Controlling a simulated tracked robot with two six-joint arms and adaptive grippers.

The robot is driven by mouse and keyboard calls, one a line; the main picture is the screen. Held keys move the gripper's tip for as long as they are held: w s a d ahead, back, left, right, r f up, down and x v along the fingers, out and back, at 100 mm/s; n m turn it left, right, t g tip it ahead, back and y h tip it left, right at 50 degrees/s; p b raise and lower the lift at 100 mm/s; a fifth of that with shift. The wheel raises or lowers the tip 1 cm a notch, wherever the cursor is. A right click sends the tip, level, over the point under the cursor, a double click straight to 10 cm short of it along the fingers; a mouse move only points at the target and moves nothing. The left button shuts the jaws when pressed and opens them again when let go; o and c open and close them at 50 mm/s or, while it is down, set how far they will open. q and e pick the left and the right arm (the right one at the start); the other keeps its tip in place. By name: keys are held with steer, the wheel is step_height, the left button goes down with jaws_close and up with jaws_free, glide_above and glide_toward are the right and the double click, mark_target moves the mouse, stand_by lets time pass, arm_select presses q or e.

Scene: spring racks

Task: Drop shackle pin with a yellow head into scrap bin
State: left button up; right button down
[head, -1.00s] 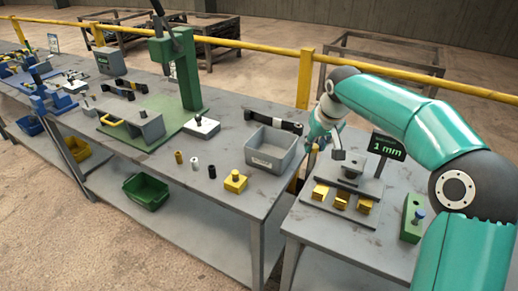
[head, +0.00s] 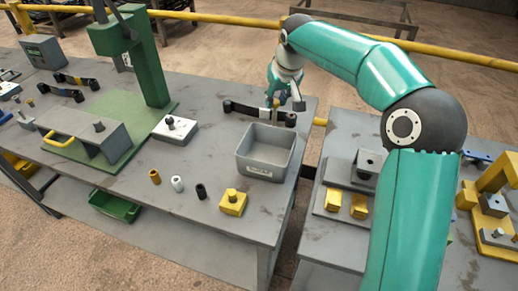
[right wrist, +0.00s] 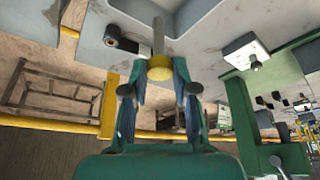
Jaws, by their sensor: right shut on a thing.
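My right gripper (head: 283,100) is above the far edge of the long bench, just behind the grey bin. In the right wrist view its two fingers (right wrist: 160,85) are shut on the shackle pin, gripping near its yellow head (right wrist: 159,68). The pin's grey shank (right wrist: 158,36) points away from the palm. The scrap bin appears to be the open grey box (head: 268,163) with a pale label at the bench's right end. The pin is apart from it. My left gripper is not in view.
A black leaf spring (head: 250,112) lies behind the bin. A yellow block (head: 233,204) and several small bushings (head: 177,184) stand left and in front. A green press (head: 150,70) rises at left. A second table (head: 330,215) with yellow blocks is at right, across a gap.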

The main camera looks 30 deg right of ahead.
mark_target(274, 116)
steer(key=shift+w+a+f+b, duration=0.1)
steer(key=shift+w+f+b, duration=0.05)
steer(key=shift+f+b, duration=0.2)
step_height(274, 116, down, 5)
steer(key=b, duration=0.4)
steer(key=shift+w+r, duration=0.15)
steer(key=shift+r, duration=0.05)
steer(key=shift+f+b, duration=0.3)
steer(key=shift+b, duration=0.05)
steer(key=c, duration=0.8)
jaws_free()
steer(key=shift+s, duration=0.2)
steer(key=v, duration=1.2)
steer(key=shift+w, duration=0.15)
